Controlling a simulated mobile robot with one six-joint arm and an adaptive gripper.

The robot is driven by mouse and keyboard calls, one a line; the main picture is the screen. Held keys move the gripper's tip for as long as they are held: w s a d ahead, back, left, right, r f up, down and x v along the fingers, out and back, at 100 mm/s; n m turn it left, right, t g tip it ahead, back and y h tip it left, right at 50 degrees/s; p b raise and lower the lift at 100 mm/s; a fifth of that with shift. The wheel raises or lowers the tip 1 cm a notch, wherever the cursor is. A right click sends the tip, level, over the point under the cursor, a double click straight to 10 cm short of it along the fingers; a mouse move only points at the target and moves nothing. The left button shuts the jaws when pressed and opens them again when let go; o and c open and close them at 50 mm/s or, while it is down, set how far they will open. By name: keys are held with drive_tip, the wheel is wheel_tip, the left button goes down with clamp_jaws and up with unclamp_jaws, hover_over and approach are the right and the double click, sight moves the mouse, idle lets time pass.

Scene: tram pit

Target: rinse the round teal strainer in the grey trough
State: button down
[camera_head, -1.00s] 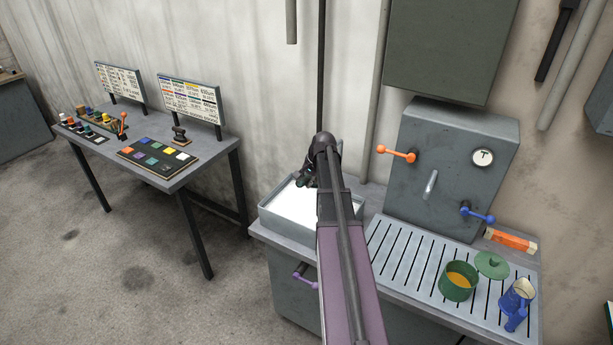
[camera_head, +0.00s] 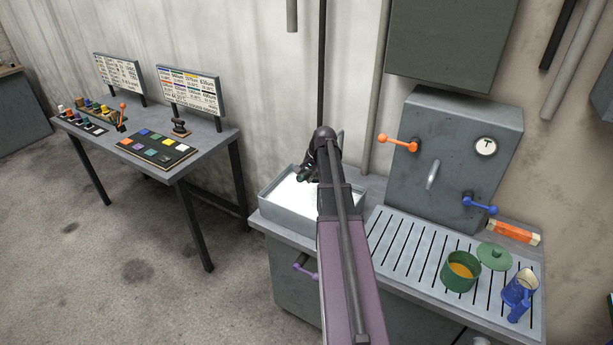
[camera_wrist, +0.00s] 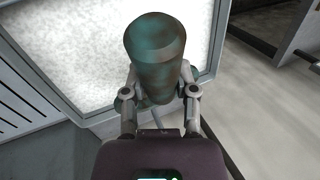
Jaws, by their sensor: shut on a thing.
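The round teal strainer (camera_wrist: 155,42) is in my gripper (camera_wrist: 158,92). In the wrist view it appears as a teal cylinder-like body with dark, blotchy patches. My gripper is shut on it, one finger on each side. The grey trough (camera_head: 292,222) stands on the left end of the counter, filled with something white and speckled; it also shows in the wrist view (camera_wrist: 112,112). In the head view my gripper (camera_head: 309,172) is over the trough, largely hidden by my arm. I cannot tell whether the strainer touches the white contents.
Right of the trough is a slatted drainboard (camera_head: 402,250) with a green pot (camera_head: 460,284), a green lid (camera_head: 495,257) and a blue jug (camera_head: 518,290). Behind stands a grey cabinet (camera_head: 450,150) with orange and blue handles. A table (camera_head: 215,150) with sign boards stands left; floor between is clear.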

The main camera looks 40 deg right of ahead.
wheel_tip(320, 180, down, 13)
drive_tip(key=b, duration=1.2)
drive_tip(key=shift+r, duration=0.1)
drive_tip(key=shift+a, duration=0.5)
idle(0.9)
drive_tip(key=shift+d, duration=0.2)
drive_tip(key=shift+d, duration=0.8)
drive_tip(key=shift+a, duration=0.15)
idle(0.4)
drive_tip(key=shift+a, duration=0.8)
